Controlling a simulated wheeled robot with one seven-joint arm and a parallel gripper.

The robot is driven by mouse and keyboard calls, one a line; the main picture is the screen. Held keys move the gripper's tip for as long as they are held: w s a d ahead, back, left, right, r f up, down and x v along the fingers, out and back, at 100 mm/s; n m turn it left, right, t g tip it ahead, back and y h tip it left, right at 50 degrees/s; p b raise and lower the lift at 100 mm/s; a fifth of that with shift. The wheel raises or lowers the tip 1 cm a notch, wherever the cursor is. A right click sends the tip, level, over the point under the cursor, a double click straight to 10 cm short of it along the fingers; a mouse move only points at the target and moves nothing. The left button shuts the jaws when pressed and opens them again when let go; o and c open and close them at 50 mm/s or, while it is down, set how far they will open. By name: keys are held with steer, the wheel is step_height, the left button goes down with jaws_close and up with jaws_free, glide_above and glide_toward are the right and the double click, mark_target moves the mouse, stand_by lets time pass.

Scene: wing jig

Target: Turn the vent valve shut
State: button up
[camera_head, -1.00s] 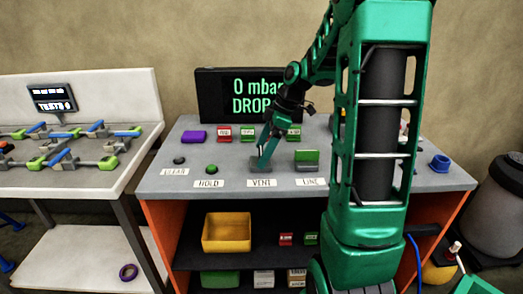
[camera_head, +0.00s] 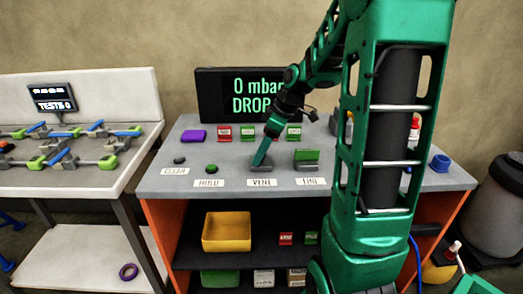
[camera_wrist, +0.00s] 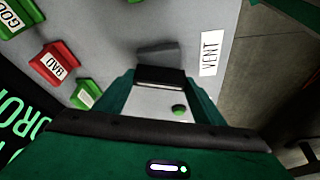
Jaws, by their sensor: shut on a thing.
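The vent valve's grey base (camera_head: 261,168) sits on the bench top behind the VENT label (camera_head: 261,182). My gripper (camera_head: 259,161) comes down onto it, tilted, and hides most of its handle in the head view. In the wrist view, my gripper's green fingers (camera_wrist: 162,88) are on either side of a dark block (camera_wrist: 160,77), which looks like the valve's handle, and are shut on it. The grey base (camera_wrist: 157,54) shows just beyond, beside the VENT label (camera_wrist: 209,53). The handle's exact angle cannot be told.
A green button (camera_head: 211,169) and a dark button (camera_head: 179,160) are to the left. The display (camera_head: 210,92) reads 0 and DROP, partly hidden.

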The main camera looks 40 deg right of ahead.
steer(key=m, duration=0.2)
steer(key=m+h, duration=0.1)
steer(key=shift+a+r+m+t, duration=0.1)
steer(key=shift+a+m+t, duration=0.1)
steer(key=shift+m+t, duration=0.2)
steer(key=m+h, duration=0.1)
steer(key=m, duration=0.2)
steer(key=shift+a+m+h, duration=0.1)
steer(key=shift+m+h, duration=0.2)
steer(key=shift+h, duration=0.1)
steer(key=m+h, duration=0.1)
steer(key=m, duration=0.2)
steer(key=shift+a+m, duration=0.1)
steer(key=shift+m, duration=0.2)
steer(key=shift+a+m+h, duration=0.1)
steer(key=shift+m+h, duration=0.6)
steer(key=shift+m, duration=0.9)
steer(key=shift+g, duration=0.3)
steer(key=o, duration=1.1)
steer(key=shift+c, duration=0.2)
steer(key=v, duration=1)
steer(key=shift+a+r, duration=0.2)
steer(key=shift+r, duration=0.05)
